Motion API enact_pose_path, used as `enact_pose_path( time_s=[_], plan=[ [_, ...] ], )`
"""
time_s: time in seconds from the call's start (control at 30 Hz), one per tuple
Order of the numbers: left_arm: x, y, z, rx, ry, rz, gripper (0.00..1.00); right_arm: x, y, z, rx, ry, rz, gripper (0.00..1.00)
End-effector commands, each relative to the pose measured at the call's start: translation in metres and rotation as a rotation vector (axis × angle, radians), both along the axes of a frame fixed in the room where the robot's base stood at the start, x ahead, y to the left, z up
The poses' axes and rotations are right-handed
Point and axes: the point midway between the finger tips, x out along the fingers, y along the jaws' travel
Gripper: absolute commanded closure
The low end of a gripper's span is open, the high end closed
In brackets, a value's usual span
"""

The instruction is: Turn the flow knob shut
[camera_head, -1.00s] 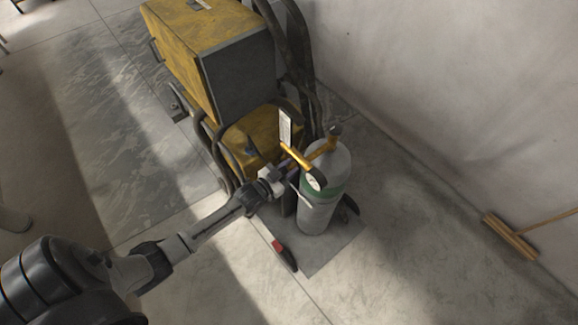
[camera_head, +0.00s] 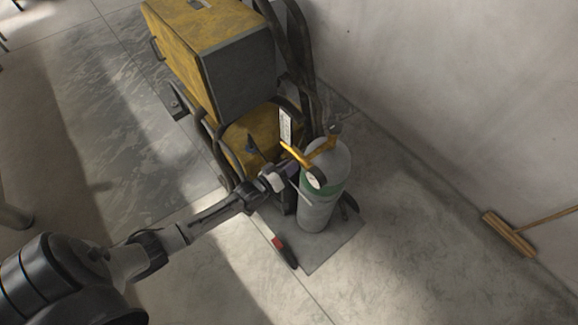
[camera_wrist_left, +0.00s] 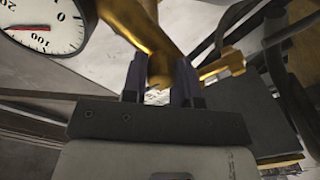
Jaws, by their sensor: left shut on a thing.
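A grey-green gas cylinder (camera_head: 322,208) stands upright with a brass regulator (camera_head: 297,153) on top. The regulator carries a round white gauge (camera_head: 316,178) and an upright flow tube (camera_head: 286,126). In the left wrist view, the gauge (camera_wrist_left: 42,24) is at the upper left and the brass body (camera_wrist_left: 138,24) runs down to my fingers. My left gripper (camera_head: 293,170) is at the regulator's near side. In the left wrist view, its two dark fingers (camera_wrist_left: 161,68) are shut on a small part below the brass body, apparently the flow knob, mostly hidden between them. My right gripper is out of view.
A yellow and grey welding machine (camera_head: 215,60) on a cart stands behind and left of the cylinder. Dark hoses hang beside it. A red-and-black object (camera_head: 284,252) lies by the cylinder base. A broom (camera_head: 510,235) lies near the wall at right.

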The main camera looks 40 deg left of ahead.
Motion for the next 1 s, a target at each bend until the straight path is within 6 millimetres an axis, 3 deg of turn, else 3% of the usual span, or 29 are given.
enact_pose_path(
  time_s=[0.8, 0.83, 1.0],
  plan=[
    [-0.0005, 0.0004, -0.0019, -0.099, 0.02, 0.001, 0.96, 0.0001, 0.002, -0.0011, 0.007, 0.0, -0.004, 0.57],
    [-0.0005, 0.0004, -0.0019, -0.099, 0.02, 0.001, 0.7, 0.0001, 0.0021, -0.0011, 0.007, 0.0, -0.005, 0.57],
    [-0.0003, 0.0002, -0.0012, -0.099, 0.018, 0.001, 0.54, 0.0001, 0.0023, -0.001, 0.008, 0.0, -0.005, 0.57]
  ],
)
